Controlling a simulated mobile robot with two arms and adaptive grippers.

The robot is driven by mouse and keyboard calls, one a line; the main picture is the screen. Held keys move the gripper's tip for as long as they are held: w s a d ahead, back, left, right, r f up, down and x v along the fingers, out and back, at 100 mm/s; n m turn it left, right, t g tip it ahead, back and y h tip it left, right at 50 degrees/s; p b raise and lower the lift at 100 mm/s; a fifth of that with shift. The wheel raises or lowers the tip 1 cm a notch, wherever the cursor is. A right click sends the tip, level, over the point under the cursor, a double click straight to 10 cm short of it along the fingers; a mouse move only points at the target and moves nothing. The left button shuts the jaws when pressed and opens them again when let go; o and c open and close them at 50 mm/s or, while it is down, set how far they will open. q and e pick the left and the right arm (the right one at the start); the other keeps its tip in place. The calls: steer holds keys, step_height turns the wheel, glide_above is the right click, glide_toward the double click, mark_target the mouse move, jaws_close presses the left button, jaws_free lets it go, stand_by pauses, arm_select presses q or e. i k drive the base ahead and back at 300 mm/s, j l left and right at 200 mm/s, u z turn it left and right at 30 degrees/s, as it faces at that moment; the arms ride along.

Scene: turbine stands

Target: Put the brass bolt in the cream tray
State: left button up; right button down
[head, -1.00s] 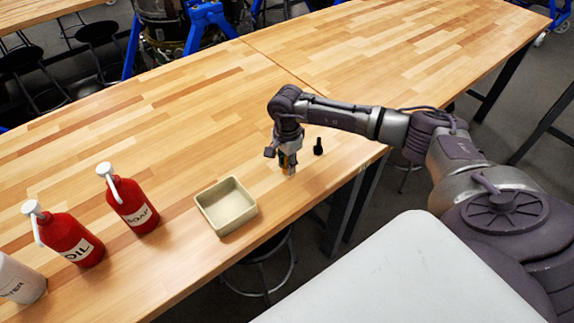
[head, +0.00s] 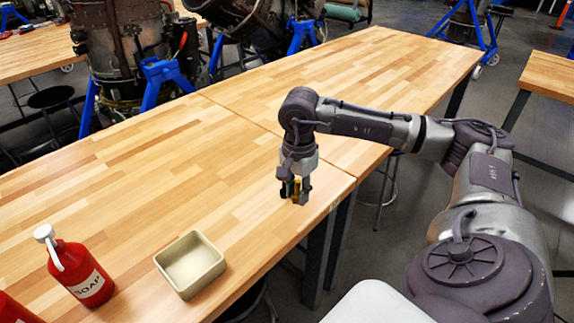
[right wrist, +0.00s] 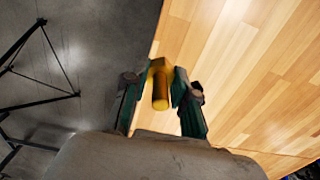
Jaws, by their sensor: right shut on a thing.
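The brass bolt (head: 297,188) is between the fingers of my right gripper (head: 296,195), near the table's front edge in the head view. In the right wrist view the bolt (right wrist: 160,88) shows as a yellow cylinder with a wider head, gripped between the two green-sided fingers (right wrist: 160,100). The gap between bolt and table top is hard to judge. The cream tray (head: 207,276), a square open box, stands on the table to the left and nearer me; its inside looks empty. My left gripper is not in view.
A red soap bottle (head: 82,274) stands left of the tray, with part of another red bottle (head: 14,310) at the lower left corner. The wooden table (head: 140,165) is clear between gripper and tray. Stools and blue turbine stands (head: 165,85) are behind.

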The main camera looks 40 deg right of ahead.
mark_target(193, 268)
steer(key=k+l+u, duration=0.1)
steer(key=l+u, duration=0.25)
steer(key=k+l+u, duration=0.1)
steer(key=l+u, duration=0.25)
steer(key=l, duration=0.1)
